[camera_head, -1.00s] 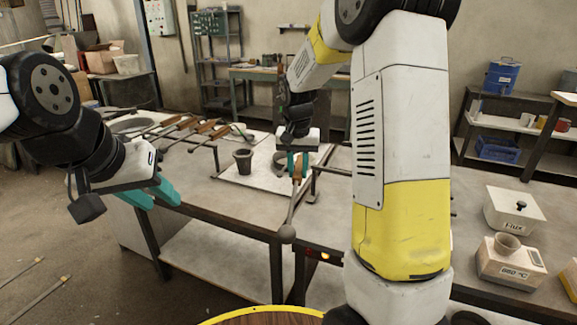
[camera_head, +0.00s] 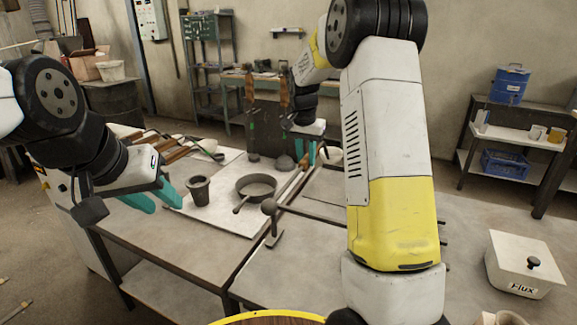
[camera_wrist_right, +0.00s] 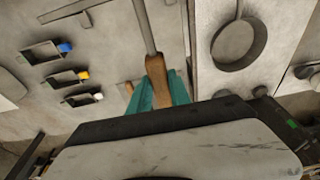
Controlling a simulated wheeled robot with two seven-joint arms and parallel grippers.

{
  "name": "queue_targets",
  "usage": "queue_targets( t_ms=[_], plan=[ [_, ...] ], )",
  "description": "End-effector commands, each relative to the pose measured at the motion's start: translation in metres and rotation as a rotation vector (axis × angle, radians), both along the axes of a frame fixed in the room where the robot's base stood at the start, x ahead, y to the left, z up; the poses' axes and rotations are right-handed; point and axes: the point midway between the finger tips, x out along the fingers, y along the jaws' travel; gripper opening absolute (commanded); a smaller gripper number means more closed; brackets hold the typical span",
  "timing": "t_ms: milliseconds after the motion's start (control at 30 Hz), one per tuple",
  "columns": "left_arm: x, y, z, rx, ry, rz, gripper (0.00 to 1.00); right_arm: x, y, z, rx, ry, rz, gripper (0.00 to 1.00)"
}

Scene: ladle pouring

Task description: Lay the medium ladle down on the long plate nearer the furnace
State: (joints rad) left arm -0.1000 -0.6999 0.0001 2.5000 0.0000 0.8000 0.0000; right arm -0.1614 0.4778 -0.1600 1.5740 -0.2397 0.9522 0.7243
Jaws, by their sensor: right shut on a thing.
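The held ladle has a wooden handle (camera_wrist_right: 156,72), a thin grey rod and a small dark bowl (camera_head: 269,207). My right gripper (camera_head: 308,155) is shut on the handle; its teal fingers (camera_wrist_right: 157,93) flank it in the right wrist view. The rod slants toward the head camera. The bowl overlaps a small stand (camera_head: 274,240) in the head view; I cannot tell whether they touch. My left gripper (camera_head: 153,198) is open and empty at the table's left edge. I cannot tell which surface is the long plate nearer the furnace.
A pale board (camera_head: 228,216) carries a dark cup (camera_head: 198,191) and a ring-shaped pan (camera_head: 256,187). Other wooden-handled tools lie at the left. Several small moulds (camera_wrist_right: 83,98) show in the right wrist view. A flux box (camera_head: 520,262) is at right.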

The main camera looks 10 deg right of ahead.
Motion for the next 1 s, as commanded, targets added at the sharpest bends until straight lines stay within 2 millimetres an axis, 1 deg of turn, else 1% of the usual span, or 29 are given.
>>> queue_targets(
  t_ms=[167, 1000],
  plan=[
    [0.000, 0.000, 0.000, 0.000, 0.000, 0.000, 0.36, 0.003, -0.001, -0.004, 0.000, -0.005, -0.010, 0.00],
    [0.000, 0.000, 0.000, 0.000, 0.000, 0.000, 0.36, 0.002, -0.001, -0.067, 0.000, -0.003, -0.008, 0.00]
  ],
)
